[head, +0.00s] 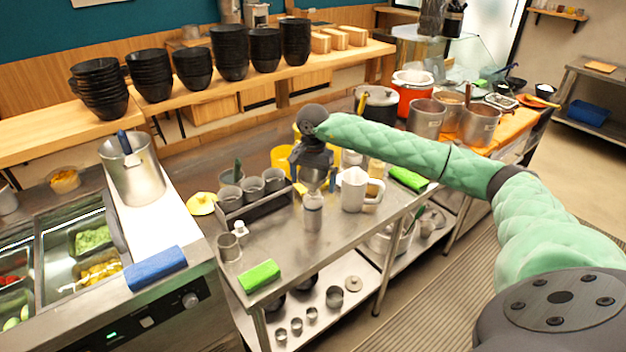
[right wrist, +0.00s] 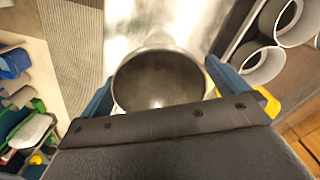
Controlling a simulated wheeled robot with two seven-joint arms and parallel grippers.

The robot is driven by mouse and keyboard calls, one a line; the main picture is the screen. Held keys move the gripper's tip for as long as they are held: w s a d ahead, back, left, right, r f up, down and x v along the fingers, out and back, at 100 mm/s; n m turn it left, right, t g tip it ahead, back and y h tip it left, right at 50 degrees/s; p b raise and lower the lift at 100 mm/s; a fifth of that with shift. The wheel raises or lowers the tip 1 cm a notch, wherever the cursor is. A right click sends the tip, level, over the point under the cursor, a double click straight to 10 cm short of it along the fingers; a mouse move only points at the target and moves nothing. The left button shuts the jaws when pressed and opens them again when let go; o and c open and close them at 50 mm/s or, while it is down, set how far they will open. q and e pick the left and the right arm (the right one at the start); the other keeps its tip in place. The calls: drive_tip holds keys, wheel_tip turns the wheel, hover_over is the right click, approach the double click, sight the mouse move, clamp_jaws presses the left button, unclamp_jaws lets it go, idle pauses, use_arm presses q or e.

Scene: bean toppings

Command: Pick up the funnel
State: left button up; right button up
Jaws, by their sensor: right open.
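The funnel (head: 313,179) is a grey metal piece with a wide round mouth, below my right gripper (head: 315,184) at the middle of the steel table. In the right wrist view the funnel's round mouth (right wrist: 158,80) lies between the two blue fingers, which stand apart on either side of it. The right gripper is open and points down; whether a finger touches the funnel I cannot tell. My left gripper is in neither view.
A white jug (head: 356,190) stands close to the right of the gripper. A rack of metal cups (head: 252,205) is close on the left. A green sponge (head: 259,275) lies near the front edge of the steel table (head: 285,245). Yellow containers are behind.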

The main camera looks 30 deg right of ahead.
drive_tip(key=shift+f, duration=0.15)
drive_tip(key=shift+s, duration=0.1)
drive_tip(key=c, duration=0.7)
